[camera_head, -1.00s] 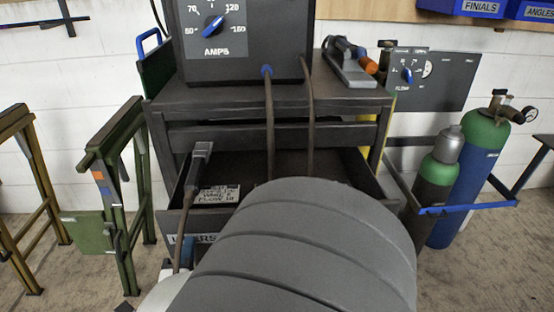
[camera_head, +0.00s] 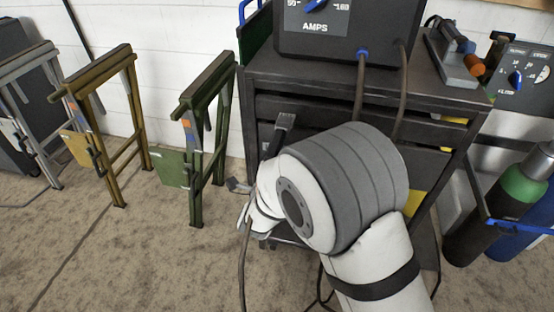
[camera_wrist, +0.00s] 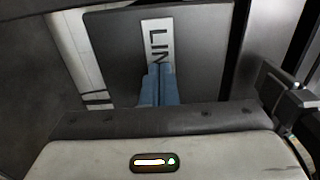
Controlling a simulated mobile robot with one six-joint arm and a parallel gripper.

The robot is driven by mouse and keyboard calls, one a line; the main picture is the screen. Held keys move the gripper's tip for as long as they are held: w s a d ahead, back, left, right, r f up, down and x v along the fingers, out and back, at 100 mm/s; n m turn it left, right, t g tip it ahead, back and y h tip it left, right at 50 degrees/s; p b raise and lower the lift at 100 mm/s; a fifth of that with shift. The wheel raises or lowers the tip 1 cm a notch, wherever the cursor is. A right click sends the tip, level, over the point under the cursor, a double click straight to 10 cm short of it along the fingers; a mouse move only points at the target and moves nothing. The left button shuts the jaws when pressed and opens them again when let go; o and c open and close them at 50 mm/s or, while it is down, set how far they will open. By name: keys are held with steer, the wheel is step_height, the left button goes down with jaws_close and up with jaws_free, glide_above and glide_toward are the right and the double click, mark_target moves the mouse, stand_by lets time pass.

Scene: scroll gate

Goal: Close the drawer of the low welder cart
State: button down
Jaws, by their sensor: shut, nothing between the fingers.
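The low welder cart (camera_head: 345,78) is dark grey and stands against the wall in the head view. Its drawer is mostly hidden behind my arm there, so I cannot tell how far out it stands. In the wrist view the grey drawer front (camera_wrist: 205,45) fills the middle, with a white label (camera_wrist: 157,38) reading "LIN". My gripper (camera_wrist: 158,70) is shut and empty, its blue fingers together over the label's lower end. I cannot tell whether they touch the front. In the head view the fingers cannot be made out clearly.
A welder box (camera_head: 345,32) with two cables stands on the cart. A black torch handle (camera_head: 284,124) shows at the drawer's left. Green (camera_head: 193,120) and ochre (camera_head: 95,75) folding stands are to the left. Gas cylinders (camera_head: 520,190) are at the right. Floor at front left is clear.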

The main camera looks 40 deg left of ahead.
steer(key=shift+w+a+r, duration=0.15)
steer(key=shift+w+r, duration=0.05)
steer(key=shift+r, duration=0.1)
steer(key=p+v, duration=0.2)
steer(key=v, duration=1.2)
steer(key=shift+s+d+f+p, duration=0.2)
steer(key=shift+f+p, duration=0.15)
steer(key=shift+p, duration=0.05)
